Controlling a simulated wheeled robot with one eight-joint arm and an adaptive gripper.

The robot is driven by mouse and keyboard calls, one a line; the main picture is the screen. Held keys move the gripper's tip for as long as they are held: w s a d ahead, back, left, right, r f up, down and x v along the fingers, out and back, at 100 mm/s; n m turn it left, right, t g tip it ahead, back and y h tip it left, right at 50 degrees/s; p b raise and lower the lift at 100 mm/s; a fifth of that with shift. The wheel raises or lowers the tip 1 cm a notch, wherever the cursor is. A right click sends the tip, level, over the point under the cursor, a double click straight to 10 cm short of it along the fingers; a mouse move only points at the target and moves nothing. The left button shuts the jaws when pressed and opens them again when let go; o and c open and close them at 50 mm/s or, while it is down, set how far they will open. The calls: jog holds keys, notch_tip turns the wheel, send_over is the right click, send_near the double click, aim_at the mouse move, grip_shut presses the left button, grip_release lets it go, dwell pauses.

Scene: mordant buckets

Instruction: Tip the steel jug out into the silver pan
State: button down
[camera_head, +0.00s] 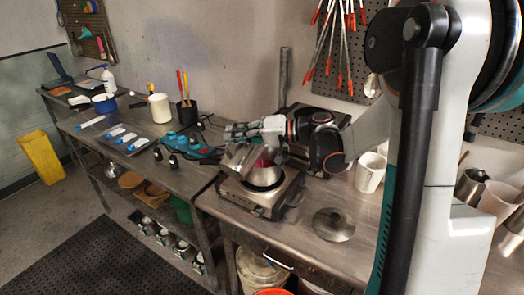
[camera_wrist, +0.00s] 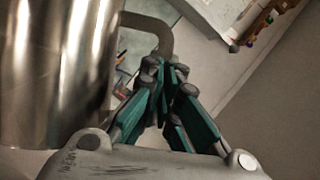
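The steel jug (camera_head: 238,158) is held tilted over the left side of the silver pan (camera_head: 264,177) in the head view. The pan sits on a hot plate (camera_head: 258,200). A patch of magenta (camera_head: 262,162) shows between the jug and the pan; I cannot tell whether it is liquid pouring or liquid inside a vessel. My gripper (camera_head: 238,132) is above the jug. In the wrist view the jug's shiny side (camera_wrist: 55,70) fills the left, and its curved handle (camera_wrist: 150,24) runs into my gripper (camera_wrist: 165,72), whose fingers are closed around it. The jug's mouth is hidden there.
A lid (camera_head: 333,224) lies on the steel bench to the right of the hot plate. White cups (camera_head: 369,174) stand behind it. Teal-blue items (camera_head: 188,145) and small dark bottles are left of the hot plate. Tools hang from the pegboard (camera_head: 345,70) behind.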

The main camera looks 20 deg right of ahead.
aim_at(227, 163)
jog(key=shift+w+d+r+m+y+p, duration=0.3)
jog(key=shift+w+d+r+m, duration=0.25)
jog(key=shift+d+r+m, duration=0.25)
dwell(2.0)
